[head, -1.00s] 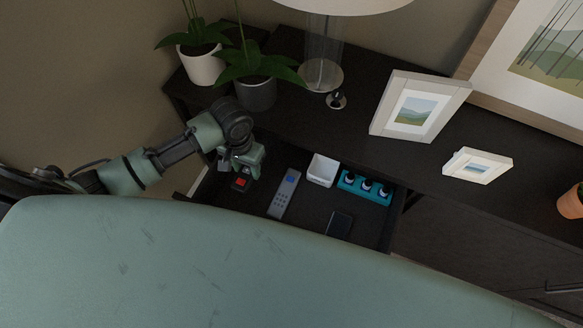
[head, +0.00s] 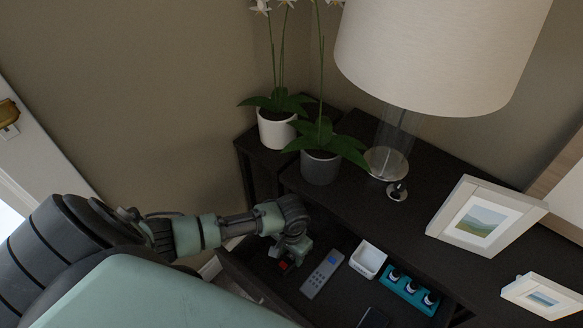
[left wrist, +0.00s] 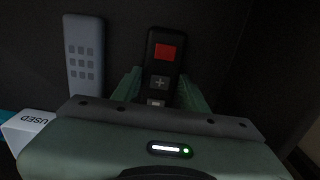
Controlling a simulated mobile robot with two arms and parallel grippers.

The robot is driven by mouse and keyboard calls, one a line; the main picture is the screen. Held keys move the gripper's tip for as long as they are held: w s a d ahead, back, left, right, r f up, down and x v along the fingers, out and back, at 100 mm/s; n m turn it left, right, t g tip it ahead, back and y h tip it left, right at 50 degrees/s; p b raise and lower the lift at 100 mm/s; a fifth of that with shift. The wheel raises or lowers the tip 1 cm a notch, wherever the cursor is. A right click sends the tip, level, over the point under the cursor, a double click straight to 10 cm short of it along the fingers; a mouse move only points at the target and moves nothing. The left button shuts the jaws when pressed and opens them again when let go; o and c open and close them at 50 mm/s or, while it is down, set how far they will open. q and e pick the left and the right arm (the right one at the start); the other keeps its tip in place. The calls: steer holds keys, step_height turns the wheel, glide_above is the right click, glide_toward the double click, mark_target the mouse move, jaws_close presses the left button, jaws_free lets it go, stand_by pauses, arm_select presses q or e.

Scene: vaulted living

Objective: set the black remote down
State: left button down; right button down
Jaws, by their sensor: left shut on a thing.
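The black remote (left wrist: 162,62) has a red screen or button and a plus key. In the head view (head: 285,266) only its red part shows clearly below my left gripper (head: 291,255). In the left wrist view my left gripper (left wrist: 160,92) has its green fingers on both sides of the remote's near end and is shut on it. The remote is in or just above the open drawer (head: 268,290), at its left end. I cannot tell whether it touches the drawer floor. My right gripper is not in view.
A grey remote (head: 322,274) lies right of the black one. Plants, a lamp (head: 395,140) and frames stand on the cabinet top above.

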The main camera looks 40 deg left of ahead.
mark_target(292, 256)
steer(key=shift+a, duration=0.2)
arm_select(q)
steer(key=c, duration=0.8)
jaws_free()
steer(key=shift+f, duration=0.1)
steer(key=shift+o, duration=0.2)
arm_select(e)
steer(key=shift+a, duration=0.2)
arm_select(q)
step_height(292, 256, up, 12)
steer(key=p, duration=0.2)
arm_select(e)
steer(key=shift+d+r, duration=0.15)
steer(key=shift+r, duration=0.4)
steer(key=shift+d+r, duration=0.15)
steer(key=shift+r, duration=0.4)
